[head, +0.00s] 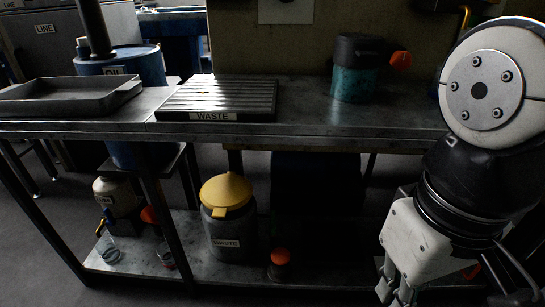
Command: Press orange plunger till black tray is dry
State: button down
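A wide dark tray (137,84) sits on the bench at the left; I cannot tell whether liquid is in it. Several orange parts show, and I cannot tell which is the plunger. An orange knob (401,60) is beside a teal and black container (355,82) at the bench's back right. Another orange knob (280,257) tops a small dark object on the lower shelf. A third orange piece (149,215) is on that shelf at the left. My gripper (394,294) points down at the lower right, touching none of these; its fingertips are partly cut off.
A ribbed grate marked WASTE (215,97) lies mid-bench. A blue drum marked OIL (150,66) stands behind the tray. A grey WASTE can (232,232) with a yellow funnel lid and clear cups (108,249) stand below. The bench's front right is clear.

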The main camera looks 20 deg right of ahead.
jog(key=shift+f, duration=0.2)
jog(key=shift+f+b, duration=0.8)
jog(key=shift+b, duration=0.2)
jog(key=shift+r, duration=0.1)
notch_tip(320, 180, up, 5)
jog(key=p, duration=0.4)
dwell(0.4)
jog(key=shift+a+f, duration=0.1)
jog(key=shift+f, duration=0.1)
